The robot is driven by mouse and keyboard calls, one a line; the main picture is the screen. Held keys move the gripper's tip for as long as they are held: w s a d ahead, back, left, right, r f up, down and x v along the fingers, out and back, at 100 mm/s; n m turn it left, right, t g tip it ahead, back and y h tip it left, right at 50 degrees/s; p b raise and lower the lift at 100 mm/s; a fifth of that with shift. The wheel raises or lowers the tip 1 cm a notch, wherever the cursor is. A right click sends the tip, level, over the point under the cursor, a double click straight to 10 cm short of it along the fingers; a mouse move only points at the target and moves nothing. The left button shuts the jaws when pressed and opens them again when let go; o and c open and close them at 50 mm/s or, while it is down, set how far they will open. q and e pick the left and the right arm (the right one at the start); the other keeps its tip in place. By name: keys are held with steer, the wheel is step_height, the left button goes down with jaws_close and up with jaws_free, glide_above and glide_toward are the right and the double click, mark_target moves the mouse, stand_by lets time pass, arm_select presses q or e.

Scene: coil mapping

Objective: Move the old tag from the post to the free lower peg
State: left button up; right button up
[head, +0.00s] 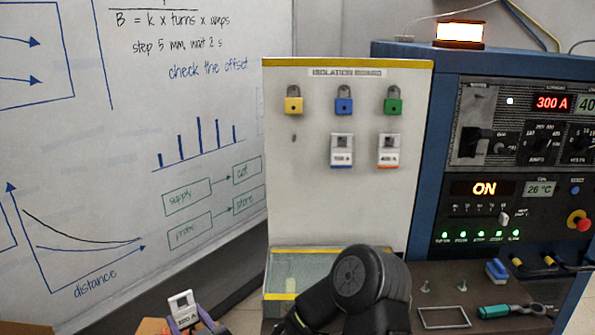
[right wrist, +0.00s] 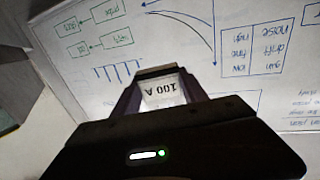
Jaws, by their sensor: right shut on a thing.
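The old tag (head: 182,308) is a white tag whose label reads like 100 A in the right wrist view (right wrist: 162,92). My right gripper (head: 190,318) is shut on it, low at the left of the head view, well away from the board and in front of the whiteboard. The isolation board (head: 312,215) carries a bare lower peg (head: 294,138) at left, under the yellow padlock. A blue-edged tag (head: 342,150) and an orange-edged tag (head: 389,150) hang on the lower row. Two small posts (head: 425,286) (head: 462,285) stand bare on the bench. My left gripper is not in view.
Yellow, blue and green padlocks (head: 344,103) hang along the board's upper row. The blue instrument cabinet (head: 420,140) stands right. A whiteboard (head: 110,160) fills the left.

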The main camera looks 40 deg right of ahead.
steer(key=w+d+r+m+h+p, duration=0.35)
steer(key=d+r+h, duration=0.35)
steer(key=d+r, duration=0.75)
steer(key=s+d+r+m+g+h+p, duration=0.1)
steer(key=s+d+r+m+h, duration=0.1)
steer(key=d+r, duration=0.5)
steer(key=s+d+r+m+g+h+p, duration=0.1)
steer(key=s+d+r+m+g+h, duration=0.1)
steer(key=d+r, duration=0.5)
steer(key=shift+s+d+r+h, duration=0.35)
steer(key=shift+d+h, duration=0.35)
steer(key=shift+d, duration=0.15)
steer(key=shift+m, duration=0.25)
steer(key=p, duration=0.2)
glide_toward(294, 151)
steer(key=shift+w+d+r, duration=0.7)
steer(key=shift+w+r, duration=0.05)
steer(key=shift+w, duration=0.15)
steer(key=shift+f+p+x, duration=0.2)
steer(key=shift+f+x, duration=0.05)
steer(key=shift+x, duration=0.95)
steer(key=shift+f+p+x, duration=0.2)
steer(key=shift+f+x, duration=0.05)
steer(key=shift+x, duration=0.9)
steer(key=shift+f+b, duration=0.3)
steer(key=shift+b, duration=0.2)
